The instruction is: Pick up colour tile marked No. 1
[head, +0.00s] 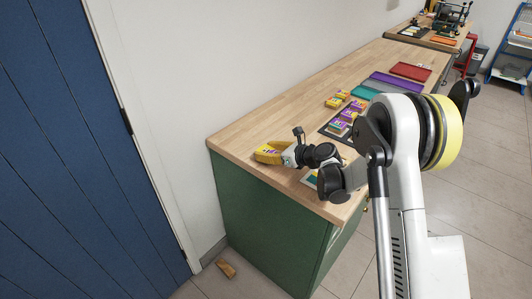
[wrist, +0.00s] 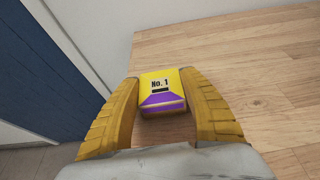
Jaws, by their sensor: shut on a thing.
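The colour tile marked No. 1 (wrist: 161,89) is yellow with a purple band and sits between the two yellow fingers of my gripper (wrist: 161,96) in the wrist view. The fingers touch it on both sides. In the head view my gripper (head: 270,152) is over the near left end of the wooden worktop (head: 238,137). The tile is not clearly visible there. Whether it rests on the wood or is just above it, I cannot tell.
Several yellow and purple tiles (head: 338,98) lie farther along the worktop, with a dark tray (head: 328,133) of tiles nearer. Teal, purple (head: 397,83) and red (head: 411,71) flat pieces lie beyond. A wooden wedge (head: 226,268) is on the floor. A blue door (head: 75,150) stands left.

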